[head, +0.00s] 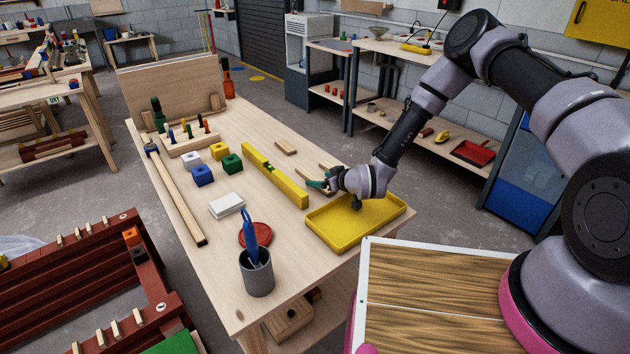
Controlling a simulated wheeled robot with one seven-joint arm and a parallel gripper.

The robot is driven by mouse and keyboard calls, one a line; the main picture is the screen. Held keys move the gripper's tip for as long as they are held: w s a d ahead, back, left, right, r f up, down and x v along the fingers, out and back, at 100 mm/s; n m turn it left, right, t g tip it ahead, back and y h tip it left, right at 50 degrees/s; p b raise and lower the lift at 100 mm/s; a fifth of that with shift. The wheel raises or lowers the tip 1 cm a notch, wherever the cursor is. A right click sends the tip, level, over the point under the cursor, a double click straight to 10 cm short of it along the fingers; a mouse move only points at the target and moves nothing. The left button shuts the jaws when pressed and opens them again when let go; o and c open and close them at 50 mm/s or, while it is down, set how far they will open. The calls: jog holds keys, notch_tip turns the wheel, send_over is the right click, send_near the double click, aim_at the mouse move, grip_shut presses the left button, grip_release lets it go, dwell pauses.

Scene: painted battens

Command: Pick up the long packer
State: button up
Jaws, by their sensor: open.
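Several small plain wooden strips lie on the workbench right of the yellow spirit level; they look like packers. One strip (286,148) lies clear behind the level. Others (327,168) lie by my gripper (318,184), partly hidden by it, so I cannot tell which is longest. My gripper is open, low over the bench between the level and the yellow tray. Its fingers point left, close to the partly hidden strips. I cannot tell whether it touches them.
The yellow level (274,175) lies left of my gripper and the yellow tray (330,240) in front of it. A grey cup (257,278), red lid (262,236), white block (226,206), coloured blocks (203,176) and a long batten (180,205) lie farther left.

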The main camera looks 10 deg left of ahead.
jog(key=shift+w+a+f, duration=0.3)
jog(key=shift+w+a, duration=0.05)
jog(key=shift+a, duration=0.1)
grip_shut()
